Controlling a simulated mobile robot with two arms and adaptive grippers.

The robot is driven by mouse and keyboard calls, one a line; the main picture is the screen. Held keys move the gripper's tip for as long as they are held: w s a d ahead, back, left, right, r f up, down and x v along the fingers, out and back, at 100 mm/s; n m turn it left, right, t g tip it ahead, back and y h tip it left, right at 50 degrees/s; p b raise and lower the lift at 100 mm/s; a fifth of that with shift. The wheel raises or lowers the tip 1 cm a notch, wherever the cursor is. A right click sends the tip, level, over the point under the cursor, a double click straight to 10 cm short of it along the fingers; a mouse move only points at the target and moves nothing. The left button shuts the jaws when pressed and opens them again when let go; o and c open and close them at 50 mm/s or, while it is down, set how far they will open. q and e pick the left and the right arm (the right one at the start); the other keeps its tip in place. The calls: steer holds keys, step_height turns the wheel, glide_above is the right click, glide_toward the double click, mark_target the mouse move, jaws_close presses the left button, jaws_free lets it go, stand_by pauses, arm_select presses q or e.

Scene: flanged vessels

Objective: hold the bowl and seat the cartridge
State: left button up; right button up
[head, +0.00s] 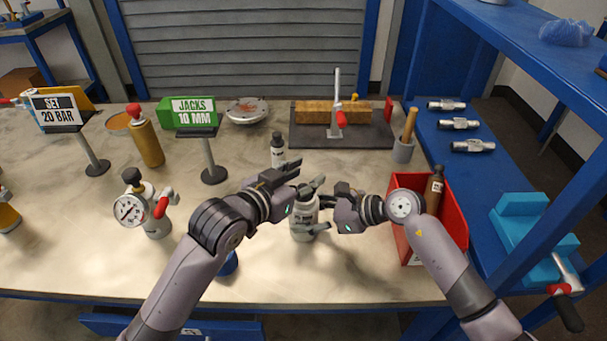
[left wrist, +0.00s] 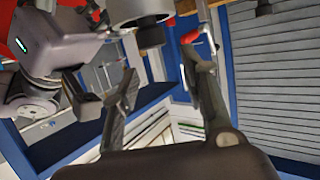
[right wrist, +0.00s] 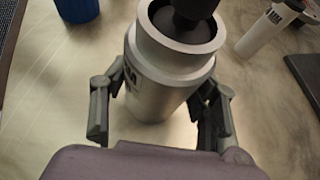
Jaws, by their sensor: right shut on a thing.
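The bowl (head: 303,229) is a pale metallic cylinder standing upright on the bench in the head view. In the right wrist view the bowl (right wrist: 165,85) is between the fingers of my right gripper (right wrist: 160,105), which is shut on its sides. A dark round part with a black stem (right wrist: 190,25) sits inside the bowl's rim; how deep it goes is hidden. My left gripper (head: 306,182) is above the bowl, its fingers apart. In the left wrist view nothing shows between the left fingers (left wrist: 160,85). The bowl's rim (left wrist: 140,10) shows at that view's top.
A white labelled cylinder with a dark top (head: 277,152) stands behind the bowl. A pressure gauge (head: 131,210) stands left, a red bin (head: 447,225) right. A clamp fixture (head: 337,118) is at the back. The front bench edge is mostly clear.

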arm_select(q)
steer(key=shift+o, duration=1.1)
arm_select(e)
steer(key=shift+c, duration=0.2)
arm_select(q)
steer(key=s+a, duration=0.5)
steer(key=s, duration=0.2)
steer(key=shift+s+a, duration=0.3)
steer(key=shift+s, duration=0.1)
arm_select(e)
steer(key=o, duration=1.1)
